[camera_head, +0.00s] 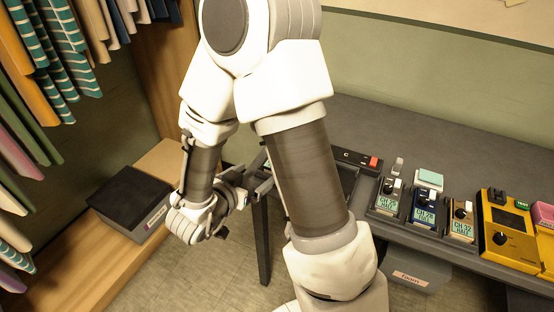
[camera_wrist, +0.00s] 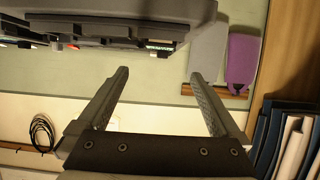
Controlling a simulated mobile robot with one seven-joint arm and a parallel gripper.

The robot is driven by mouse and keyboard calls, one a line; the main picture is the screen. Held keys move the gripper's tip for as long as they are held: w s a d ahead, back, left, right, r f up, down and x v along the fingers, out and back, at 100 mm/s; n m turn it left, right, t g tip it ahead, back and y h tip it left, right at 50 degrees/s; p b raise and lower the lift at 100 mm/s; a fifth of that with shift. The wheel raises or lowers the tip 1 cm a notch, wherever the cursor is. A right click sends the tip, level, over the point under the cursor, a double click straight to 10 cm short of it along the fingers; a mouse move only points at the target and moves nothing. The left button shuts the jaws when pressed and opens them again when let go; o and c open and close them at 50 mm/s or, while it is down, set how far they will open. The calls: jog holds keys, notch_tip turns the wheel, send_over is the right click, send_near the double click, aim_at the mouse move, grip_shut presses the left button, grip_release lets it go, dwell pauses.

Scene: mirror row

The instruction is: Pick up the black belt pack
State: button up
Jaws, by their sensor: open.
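The black belt pack (camera_head: 389,198) stands on the grey table, leftmost in a row of packs with small lit screens. A blue belt pack (camera_head: 425,208) and a tan belt pack (camera_head: 461,221) stand to its right. My gripper (camera_wrist: 158,78) is open, with nothing between its fingers in the wrist view. In the head view it is left of the table's edge, partly hidden by my arm, and well apart from the black pack. In the wrist view the table's dark edge is at the top, and I cannot pick out the black pack there.
A yellow device (camera_head: 508,240) and a pink item (camera_head: 543,216) are right of the packs. A pale green block (camera_head: 430,177) lies behind them. A dark box (camera_head: 130,201) sits on a wooden ledge at left, below hanging clothes (camera_head: 45,60). A labelled grey bin (camera_head: 412,275) is under the table.

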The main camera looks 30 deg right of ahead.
jog(key=b+x, duration=0.1)
jog(key=x, duration=0.8)
jog(key=shift+f, duration=0.15)
jog(key=shift+b+x, duration=0.85)
jog(key=shift+x, duration=2.05)
jog(key=shift+c, duration=0.3)
jog(key=c, duration=1.5)
